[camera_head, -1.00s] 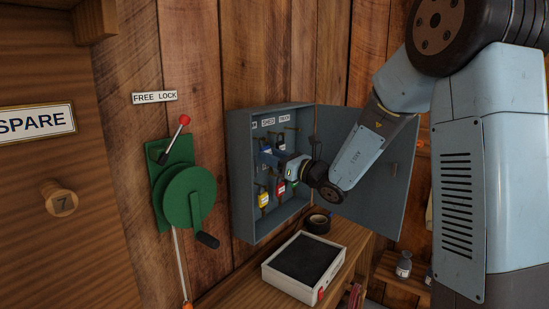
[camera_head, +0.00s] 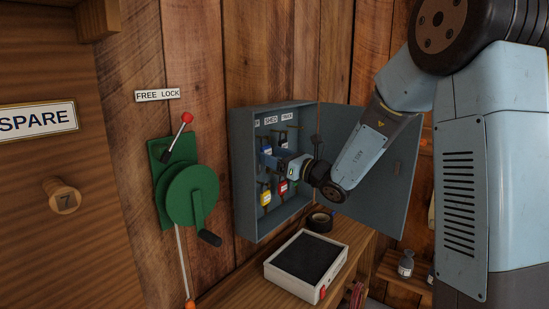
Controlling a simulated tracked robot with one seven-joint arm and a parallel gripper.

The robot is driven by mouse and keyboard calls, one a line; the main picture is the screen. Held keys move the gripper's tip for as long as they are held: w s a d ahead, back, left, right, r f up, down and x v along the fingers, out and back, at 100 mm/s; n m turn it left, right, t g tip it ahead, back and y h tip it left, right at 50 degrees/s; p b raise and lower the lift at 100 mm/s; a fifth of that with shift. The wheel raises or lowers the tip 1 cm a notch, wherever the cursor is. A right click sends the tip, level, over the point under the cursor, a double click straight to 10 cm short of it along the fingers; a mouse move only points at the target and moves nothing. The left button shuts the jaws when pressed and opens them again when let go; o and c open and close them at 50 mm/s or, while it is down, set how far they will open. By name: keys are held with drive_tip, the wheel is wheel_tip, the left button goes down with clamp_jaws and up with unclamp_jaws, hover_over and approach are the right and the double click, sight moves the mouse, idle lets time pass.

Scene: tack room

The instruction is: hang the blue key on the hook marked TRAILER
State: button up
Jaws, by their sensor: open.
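The grey key cabinet (camera_head: 243,180) hangs open on the plank wall. Inside, a blue key tag (camera_head: 266,150) shows at the upper left, just left of my gripper's fingers; whether it hangs on a hook is too small to tell. My gripper (camera_head: 276,160) reaches into the cabinet from the right, open, with its tips close to the blue tag. I cannot tell whether they touch it. Labels SHED (camera_head: 270,120) and TRUCK (camera_head: 287,117) are along the top. A label to their left is mostly hidden by the cabinet's side. No TRAILER label is readable.
A yellow tag (camera_head: 265,198) and a red tag (camera_head: 283,187) hang lower in the cabinet. The cabinet door (camera_head: 385,185) stands open behind my arm. A shallow tray (camera_head: 305,267) and a dark roll (camera_head: 320,222) sit on the shelf below. A green winch (camera_head: 190,195) is on the left.

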drive_tip(key=v, duration=1.4)
drive_tip(key=s+a+f+n+g+h, duration=0.1)
drive_tip(key=s+a+n+g+h, duration=0.15)
drive_tip(key=s+n+g, duration=0.45)
drive_tip(key=s+a+f+n+g+h, duration=0.1)
drive_tip(key=s+a+n+g+h, duration=0.15)
drive_tip(key=s+n, duration=0.8)
drive_tip(key=s+d+r+n+t+h, duration=0.1)
drive_tip(key=s+d+n+h, duration=0.3)
drive_tip(key=d, duration=0.4)
drive_tip(key=s+d+r+n+t+h, duration=0.1)
drive_tip(key=s+d+n+t+h, duration=0.1)
drive_tip(key=s+d+n+h, duration=0.2)
drive_tip(key=d+h, duration=0.2)
drive_tip(key=d, duration=0.1)
drive_tip(key=shift+s+d+r+h, duration=0.35)
drive_tip(key=shift+s+d+h, duration=0.05)
